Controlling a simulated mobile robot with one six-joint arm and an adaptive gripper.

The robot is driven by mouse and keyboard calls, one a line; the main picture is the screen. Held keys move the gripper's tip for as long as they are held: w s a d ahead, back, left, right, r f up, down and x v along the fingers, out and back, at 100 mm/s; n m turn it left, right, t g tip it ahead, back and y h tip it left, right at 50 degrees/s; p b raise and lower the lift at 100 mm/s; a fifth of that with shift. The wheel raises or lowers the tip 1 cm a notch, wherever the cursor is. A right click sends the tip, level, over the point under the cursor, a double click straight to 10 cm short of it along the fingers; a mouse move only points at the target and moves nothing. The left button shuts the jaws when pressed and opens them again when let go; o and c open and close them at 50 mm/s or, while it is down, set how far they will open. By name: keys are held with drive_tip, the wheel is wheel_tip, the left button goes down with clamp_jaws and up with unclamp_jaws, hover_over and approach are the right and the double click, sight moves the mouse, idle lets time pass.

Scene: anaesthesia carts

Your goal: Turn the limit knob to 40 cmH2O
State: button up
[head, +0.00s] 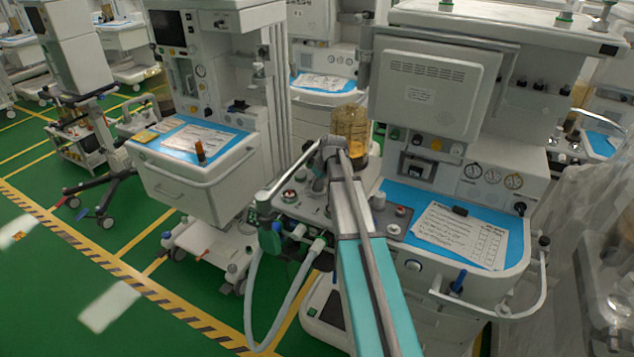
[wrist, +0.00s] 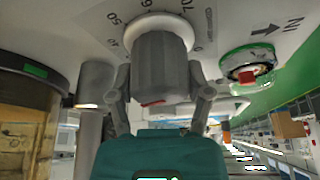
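The limit knob (wrist: 162,65) is a ribbed grey cylinder in the upper middle of the wrist view. A red mark shows on its near lower edge. Scale numbers on the pale panel around its base appear upside down, with 50 and 70 legible; I cannot tell which value the knob points to. My gripper (wrist: 162,88) has a finger on each side of the knob, and both appear to touch it. In the head view my arm reaches over the right-hand cart's work surface, and the gripper and knob cannot be made out clearly there.
A red-centred control with a green ring (wrist: 247,73) sits right of the knob. A grey post (wrist: 95,85) and an amber canister (wrist: 28,125) stand to its left. In the head view, a paper sheet (head: 462,234) and pale hoses (head: 254,290) flank my arm.

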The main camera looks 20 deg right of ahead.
drive_tip(key=c, duration=0.4)
drive_tip(key=shift+o, duration=0.2)
drive_tip(key=shift+m, duration=0.4)
drive_tip(key=shift+w+d+m+h, duration=0.1)
drive_tip(key=shift+m+h, duration=0.45)
drive_tip(key=shift+m, duration=0.8)
drive_tip(key=shift+m+h, duration=0.55)
drive_tip(key=shift+m, duration=0.8)
drive_tip(key=o, duration=1.1)
drive_tip(key=shift+o, duration=0.2)
drive_tip(key=shift+n, duration=0.4)
